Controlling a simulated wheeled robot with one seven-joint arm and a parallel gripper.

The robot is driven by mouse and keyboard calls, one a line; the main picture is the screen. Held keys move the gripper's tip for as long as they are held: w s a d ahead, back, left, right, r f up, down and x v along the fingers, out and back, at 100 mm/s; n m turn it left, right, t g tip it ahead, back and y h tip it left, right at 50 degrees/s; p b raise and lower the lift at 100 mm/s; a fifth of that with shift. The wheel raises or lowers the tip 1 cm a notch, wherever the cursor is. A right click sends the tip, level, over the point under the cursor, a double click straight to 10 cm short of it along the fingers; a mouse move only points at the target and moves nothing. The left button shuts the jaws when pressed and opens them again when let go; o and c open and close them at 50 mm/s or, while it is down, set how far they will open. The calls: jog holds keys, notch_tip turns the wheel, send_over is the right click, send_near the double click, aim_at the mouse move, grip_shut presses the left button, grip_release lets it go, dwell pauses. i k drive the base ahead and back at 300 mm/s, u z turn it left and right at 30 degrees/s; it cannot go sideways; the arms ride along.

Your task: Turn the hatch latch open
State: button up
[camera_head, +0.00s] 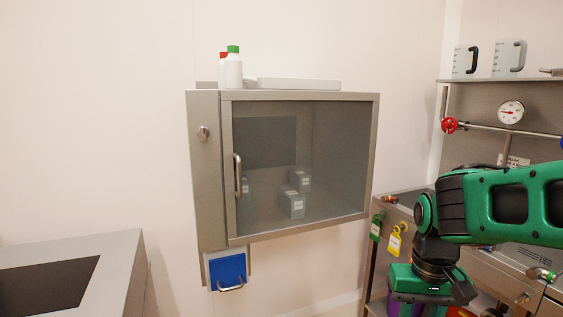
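A grey metal hatch (300,236) with a dark glass door is mounted on the wall near the middle, and the door is shut. A small round metal knob, which looks like the latch (203,134), sits on the panel left of the door. A vertical bar handle (238,176) is on the door's left edge. My green arm comes in from the right, and its end with my gripper (428,286) hangs low at the lower right, well apart from the latch. The fingers do not show clearly, so I cannot tell what they do.
Small grey boxes (291,204) stand behind the glass. Bottles (234,70) stand on top. A blue flap (228,272) hangs below. A grey bench (120,270) is at lower left. Green and yellow tags (394,242) hang from equipment at right. The space before the hatch is clear.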

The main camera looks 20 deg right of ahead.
aim_at(203, 133)
jog(key=z, duration=0.75)
jog(key=k, duration=1.15)
jog(key=u, duration=0.75)
jog(key=i, duration=1)
